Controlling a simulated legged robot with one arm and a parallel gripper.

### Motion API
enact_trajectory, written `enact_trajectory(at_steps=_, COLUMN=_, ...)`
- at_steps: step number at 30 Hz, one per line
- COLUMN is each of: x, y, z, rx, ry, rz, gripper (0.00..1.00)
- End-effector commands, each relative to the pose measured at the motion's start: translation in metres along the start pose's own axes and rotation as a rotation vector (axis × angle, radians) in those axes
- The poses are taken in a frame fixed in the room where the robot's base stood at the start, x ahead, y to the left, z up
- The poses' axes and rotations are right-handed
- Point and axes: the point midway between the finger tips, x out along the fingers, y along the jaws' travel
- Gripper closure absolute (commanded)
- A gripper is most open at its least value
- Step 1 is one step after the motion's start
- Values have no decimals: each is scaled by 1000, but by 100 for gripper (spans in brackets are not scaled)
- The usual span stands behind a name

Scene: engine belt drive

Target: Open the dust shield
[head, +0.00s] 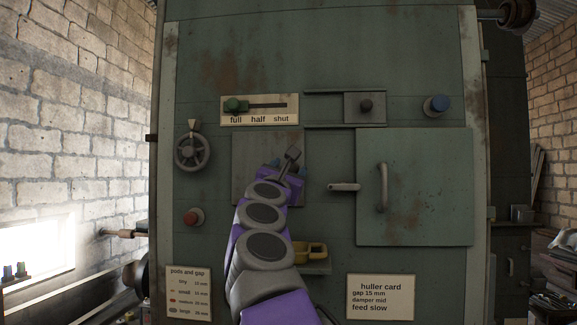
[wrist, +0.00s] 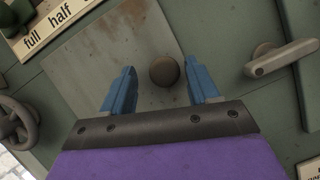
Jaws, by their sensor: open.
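A flat grey square plate (head: 245,165) is on the green machine front, behind my arm in the head view. No label names it as the dust shield. In the wrist view the plate (wrist: 105,55) carries a round brown knob (wrist: 164,71). My gripper (wrist: 160,76) is open, its two blue fingers on either side of the knob with gaps on both sides. I cannot tell how far the fingertips are from the plate. In the head view my gripper (head: 287,168) is in front of the plate and hides part of it.
Right of the plate are a lever handle (head: 345,187) and a large door (head: 430,190) with a bar handle (head: 383,187). A handwheel (head: 192,152) and red button (head: 193,217) are left. A yellow scoop (head: 312,252) sits below.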

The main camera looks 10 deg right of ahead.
Motion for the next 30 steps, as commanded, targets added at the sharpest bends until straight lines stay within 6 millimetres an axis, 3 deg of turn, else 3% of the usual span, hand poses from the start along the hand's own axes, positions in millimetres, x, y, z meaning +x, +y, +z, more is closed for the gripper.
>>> enact_trajectory(at_steps=11, x=4, y=-2, z=0, rx=0, ry=0, rz=-1, gripper=41)
enact_trajectory(at_steps=30, x=3, y=0, z=-1, rx=-1, ry=0, rz=0, gripper=100)
